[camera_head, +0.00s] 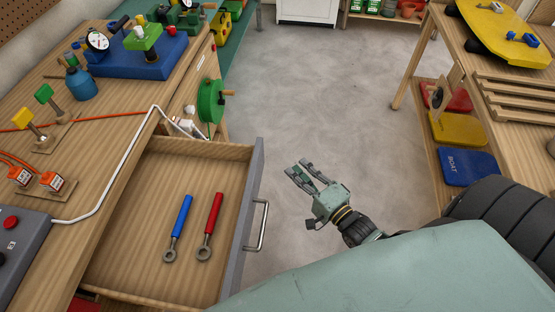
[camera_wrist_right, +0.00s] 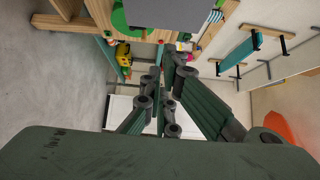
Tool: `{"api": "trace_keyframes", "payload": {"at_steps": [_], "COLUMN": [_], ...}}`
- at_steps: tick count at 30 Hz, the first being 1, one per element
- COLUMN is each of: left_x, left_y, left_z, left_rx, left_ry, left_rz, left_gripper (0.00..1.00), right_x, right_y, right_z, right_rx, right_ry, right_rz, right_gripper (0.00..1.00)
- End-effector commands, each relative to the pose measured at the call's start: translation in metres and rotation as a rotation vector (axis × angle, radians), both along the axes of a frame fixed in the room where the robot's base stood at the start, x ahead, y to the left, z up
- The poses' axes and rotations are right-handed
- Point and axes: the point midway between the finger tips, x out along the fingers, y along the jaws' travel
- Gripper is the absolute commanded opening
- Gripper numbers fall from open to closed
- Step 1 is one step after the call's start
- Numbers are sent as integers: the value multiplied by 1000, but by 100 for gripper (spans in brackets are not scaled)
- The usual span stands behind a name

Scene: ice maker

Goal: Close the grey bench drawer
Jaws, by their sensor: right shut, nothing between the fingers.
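The grey bench drawer (camera_head: 250,210) stands pulled out from the wooden workbench, with its grey front facing right and a metal bar handle (camera_head: 261,226) on it. A blue-handled wrench (camera_head: 180,217) and a red-handled wrench (camera_head: 212,214) lie inside. My right gripper (camera_head: 300,172) is to the right of the drawer front and apart from it, over the floor, with its fingers shut and empty. In the right wrist view its fingers (camera_wrist_right: 165,95) show with nothing between them, and a grey panel (camera_wrist_right: 165,12) shows at the top edge. My left gripper is not in view.
The workbench top (camera_head: 120,125) holds a blue device (camera_head: 140,52), a blue bottle (camera_head: 82,85) and a white cable (camera_head: 125,152). A green wheel (camera_head: 211,100) sits on the bench side beyond the drawer. Floor between is clear.

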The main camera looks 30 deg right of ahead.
Motion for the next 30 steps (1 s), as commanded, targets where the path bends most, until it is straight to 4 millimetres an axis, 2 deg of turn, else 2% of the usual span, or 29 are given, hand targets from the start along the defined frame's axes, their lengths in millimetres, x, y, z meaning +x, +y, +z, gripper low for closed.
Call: {"api": "trace_keyframes", "payload": {"at_steps": [1,5,10,16,30], "left_x": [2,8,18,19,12], "left_y": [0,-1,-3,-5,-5], "left_z": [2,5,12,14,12], "left_rx": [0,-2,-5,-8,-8], "left_ry": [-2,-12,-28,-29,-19], "left_rz": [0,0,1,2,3], "left_gripper": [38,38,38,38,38], "right_x": [13,38,51,58,60], "right_y": [2,6,27,36,40], "right_z": [2,1,1,-1,-1], "right_rx": [-1,0,1,-2,-1], "right_ry": [-3,-1,1,3,2], "right_rz": [-1,0,-1,0,0], "right_gripper": [0,0,0,0,0]}}
